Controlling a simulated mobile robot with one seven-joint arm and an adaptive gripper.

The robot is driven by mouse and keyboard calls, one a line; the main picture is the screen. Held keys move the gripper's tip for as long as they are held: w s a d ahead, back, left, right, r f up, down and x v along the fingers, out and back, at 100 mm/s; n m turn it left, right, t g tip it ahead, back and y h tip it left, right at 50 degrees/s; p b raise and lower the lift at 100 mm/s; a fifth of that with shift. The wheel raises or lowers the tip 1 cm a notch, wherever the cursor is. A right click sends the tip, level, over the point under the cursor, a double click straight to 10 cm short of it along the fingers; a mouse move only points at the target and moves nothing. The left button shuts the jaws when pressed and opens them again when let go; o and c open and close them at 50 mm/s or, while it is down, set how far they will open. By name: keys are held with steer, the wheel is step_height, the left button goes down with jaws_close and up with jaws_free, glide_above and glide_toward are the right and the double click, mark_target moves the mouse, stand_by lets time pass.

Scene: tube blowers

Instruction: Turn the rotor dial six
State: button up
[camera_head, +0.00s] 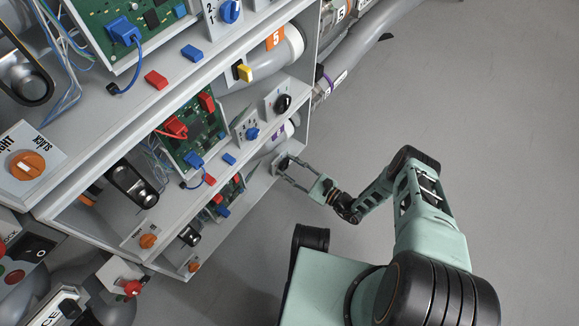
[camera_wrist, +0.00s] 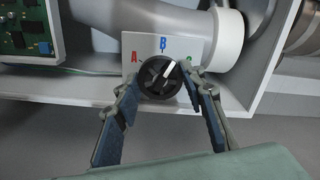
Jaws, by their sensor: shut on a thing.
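A black round dial (camera_wrist: 155,88) with a white pointer sits on a light panel on the lower shelf in the wrist view. The pointer aims up and right, between the blue B and a small green mark. A red A is at its left. I see no number six on it. My gripper (camera_head: 284,164) reaches the lower shelf's right end in the head view. In the wrist view its two fingers are shut on the dial, one on each side. In the head view the dial is hard to make out at the gripper.
A wide grey pipe with a white collar (camera_wrist: 230,40) runs behind the dial. A green circuit board (camera_wrist: 22,28) is at its left. Another black dial (camera_head: 283,103) and a blue knob (camera_head: 252,133) are on the shelf above. The grey floor (camera_head: 480,130) at right is clear.

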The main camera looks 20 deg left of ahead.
steer(key=shift+n, duration=8.4)
steer(key=o, duration=1.2)
steer(key=shift+c, duration=0.2)
steer(key=v, duration=0.8)
